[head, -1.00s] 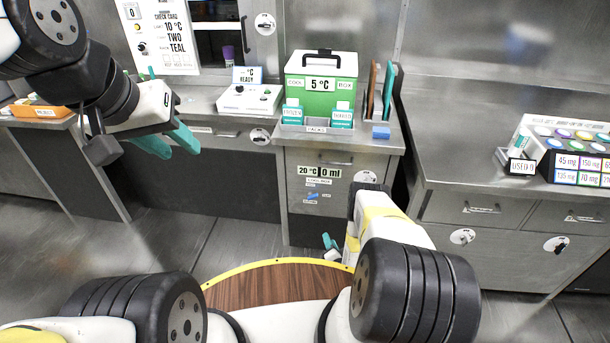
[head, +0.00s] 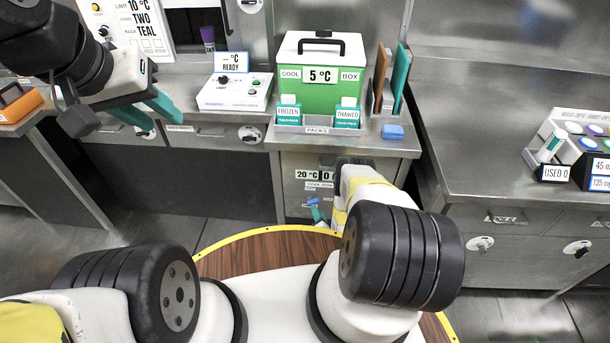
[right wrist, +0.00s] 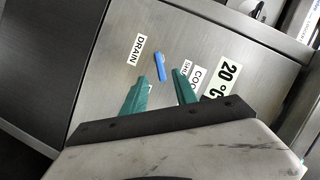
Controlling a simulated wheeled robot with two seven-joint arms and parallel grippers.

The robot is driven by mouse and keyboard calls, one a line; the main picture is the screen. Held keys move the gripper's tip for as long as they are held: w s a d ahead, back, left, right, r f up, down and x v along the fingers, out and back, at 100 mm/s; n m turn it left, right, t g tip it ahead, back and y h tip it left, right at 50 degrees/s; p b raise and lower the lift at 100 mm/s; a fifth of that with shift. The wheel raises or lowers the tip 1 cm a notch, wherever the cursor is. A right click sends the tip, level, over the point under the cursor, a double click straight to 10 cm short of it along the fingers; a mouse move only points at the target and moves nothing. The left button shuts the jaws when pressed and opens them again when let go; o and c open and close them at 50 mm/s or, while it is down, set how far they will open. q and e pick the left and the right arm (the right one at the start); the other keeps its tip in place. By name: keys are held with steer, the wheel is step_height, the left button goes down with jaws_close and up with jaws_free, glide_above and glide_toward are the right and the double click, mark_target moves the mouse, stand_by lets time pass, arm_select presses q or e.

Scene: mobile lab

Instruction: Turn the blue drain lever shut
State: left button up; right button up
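The blue drain lever (right wrist: 160,66) is on the steel front panel, between a DRAIN label (right wrist: 137,48) and a partly readable label beginning "SHU" (right wrist: 187,70). In the right wrist view it lies roughly level with the space between my right gripper's fingertips. My right gripper (right wrist: 159,79) is open, with its teal fingers apart and nothing clearly held. Whether a finger touches the lever cannot be told. In the head view the lever (head: 313,201) is small and close to my right fingertips, which my arm partly hides. My left gripper (head: 168,114) is open and empty at the upper left.
The green cool box (head: 318,98) stands on the counter above the panel, with pack holders in front. A white control box (head: 235,92) is to its left. A blue block (head: 392,132) lies near the counter edge. A 20 °C display (right wrist: 222,78) is beside the lever.

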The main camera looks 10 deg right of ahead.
mark_target(313, 200)
steer(key=x, duration=0.6)
steer(key=shift+w, duration=0.25)
jaws_close()
